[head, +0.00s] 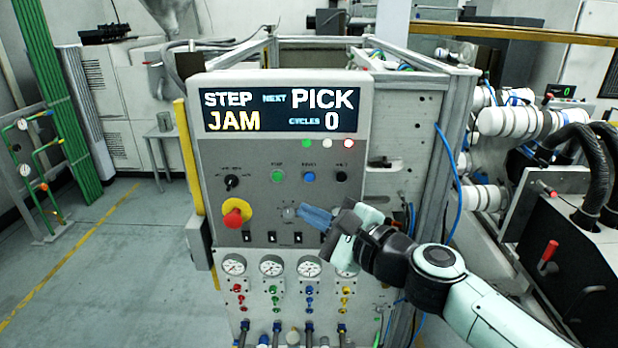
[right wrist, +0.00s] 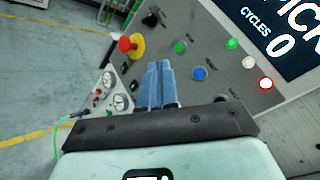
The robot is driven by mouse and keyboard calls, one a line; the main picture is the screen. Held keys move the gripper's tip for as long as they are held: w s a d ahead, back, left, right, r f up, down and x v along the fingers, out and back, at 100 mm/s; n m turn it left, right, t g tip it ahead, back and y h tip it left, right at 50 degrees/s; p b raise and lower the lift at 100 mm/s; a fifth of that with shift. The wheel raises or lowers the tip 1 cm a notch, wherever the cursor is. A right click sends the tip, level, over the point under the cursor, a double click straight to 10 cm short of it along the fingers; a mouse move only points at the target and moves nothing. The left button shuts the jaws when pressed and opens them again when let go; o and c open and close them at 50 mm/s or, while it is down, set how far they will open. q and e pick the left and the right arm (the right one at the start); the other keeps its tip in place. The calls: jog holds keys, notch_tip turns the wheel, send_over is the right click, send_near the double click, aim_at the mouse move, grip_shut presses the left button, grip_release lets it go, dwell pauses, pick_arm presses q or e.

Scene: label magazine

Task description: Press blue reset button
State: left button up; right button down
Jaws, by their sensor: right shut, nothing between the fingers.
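The blue reset button (head: 309,177) sits on the grey control panel (head: 260,200), between a green button (head: 277,176) and a black button (head: 341,176). In the right wrist view the blue button (right wrist: 199,73) lies just right of my fingers. My right gripper (head: 303,211) is shut and empty, its blue fingers in front of the panel, below the blue button. In the right wrist view the right gripper (right wrist: 158,68) points at the panel with its fingers together. I cannot tell if the fingertips touch the panel. My left gripper is in neither view.
A red emergency knob on a yellow base (head: 236,213) is left of my fingers. The display (head: 281,109) reads STEP JAM, NEXT PICK, CYCLES 0. Green, white and red lamps sit below it. Gauges (head: 271,265) and small valves line the lower panel.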

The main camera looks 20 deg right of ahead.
aim_at(309, 177)
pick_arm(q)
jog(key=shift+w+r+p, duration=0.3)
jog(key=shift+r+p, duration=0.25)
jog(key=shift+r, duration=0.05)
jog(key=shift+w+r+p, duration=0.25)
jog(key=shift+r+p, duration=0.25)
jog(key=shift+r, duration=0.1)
pick_arm(e)
jog(key=shift+w+d, duration=0.4)
jog(key=shift+w, duration=1)
jog(key=shift+w+d, duration=0.4)
jog(key=shift+w, duration=0.95)
jog(key=shift+w+d, duration=0.4)
jog(key=shift+w, duration=1)
jog(key=shift+w, duration=0.1)
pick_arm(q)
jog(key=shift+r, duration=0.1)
pick_arm(e)
jog(key=shift+w+d, duration=0.15)
jog(key=shift+w, duration=0.2)
